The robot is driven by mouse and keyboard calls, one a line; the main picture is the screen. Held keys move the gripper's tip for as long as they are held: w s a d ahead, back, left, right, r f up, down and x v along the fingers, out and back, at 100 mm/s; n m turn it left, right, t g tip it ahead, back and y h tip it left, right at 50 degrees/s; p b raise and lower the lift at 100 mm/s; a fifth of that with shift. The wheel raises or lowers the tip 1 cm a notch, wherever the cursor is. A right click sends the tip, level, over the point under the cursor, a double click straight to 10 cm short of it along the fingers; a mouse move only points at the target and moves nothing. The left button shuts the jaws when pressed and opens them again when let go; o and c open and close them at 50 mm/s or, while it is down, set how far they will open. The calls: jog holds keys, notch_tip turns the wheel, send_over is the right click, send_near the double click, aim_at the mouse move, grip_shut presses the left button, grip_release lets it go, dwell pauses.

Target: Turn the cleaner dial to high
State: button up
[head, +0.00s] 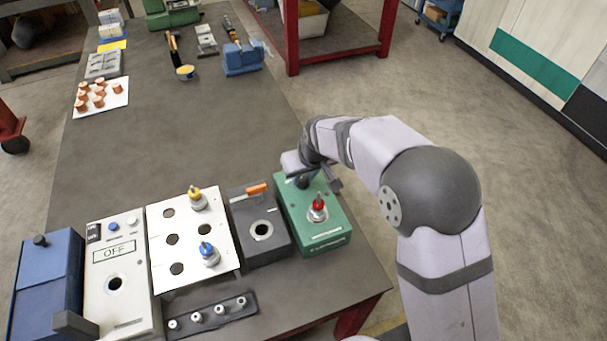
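A green box (328,241) stands at the right end of the row on the table, and it looks like the cleaner. Its front label is too small to read. A dark round knob (302,182), which seems to be the dial, is on its top near the back edge. My gripper (314,181) is right at this knob and partly covers it. I cannot tell whether the fingers touch the knob or how far apart they are. The dial's marks and setting are hidden. A red-topped metal piece (318,207) stands upright in the box's top, in front of the gripper.
Left of the green box are a dark grey box (255,250) with an orange handle, a white holed plate (161,261) with yellow- and blue-topped pieces, a white box reading OFF (130,300) and a blue box (45,285). The table's middle (175,140) is clear.

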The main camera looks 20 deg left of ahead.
jog(key=shift+m, duration=0.4)
jog(key=m+b, duration=0.1)
jog(key=m+h+b, duration=0.1)
jog(key=m, duration=0.1)
jog(key=m+t+b, duration=0.1)
jog(key=shift+s+a+f+h+b, duration=0.15)
jog(key=shift+a+f+h+b, duration=0.1)
jog(key=shift+h+b, duration=0.15)
jog(key=m+h+b, duration=0.1)
jog(key=m, duration=0.2)
jog(key=shift+r, duration=0.1)
jog(key=m+h, duration=0.1)
jog(key=m, duration=0.2)
jog(key=shift+a+r+b, duration=0.1)
jog(key=shift+b, duration=0.25)
jog(key=m+h+p, duration=0.1)
jog(key=m, duration=0.1)
jog(key=shift+a+r+m, duration=0.1)
jog(key=shift+m, duration=0.3)
jog(key=m+h+p, duration=0.1)
jog(key=m+p, duration=0.1)
jog(key=shift+r+m+g+p, duration=0.15)
jog(key=shift+m+g+p, duration=0.15)
jog(key=m+p, duration=0.3)
jog(key=p, duration=0.1)
jog(key=shift+a+g+h, duration=0.1)
jog(key=shift+g+h, duration=0.3)
jog(key=shift+f+m+g+p, duration=0.3)
jog(key=shift+m+p, duration=0.5)
jog(key=shift+p, duration=0.5)
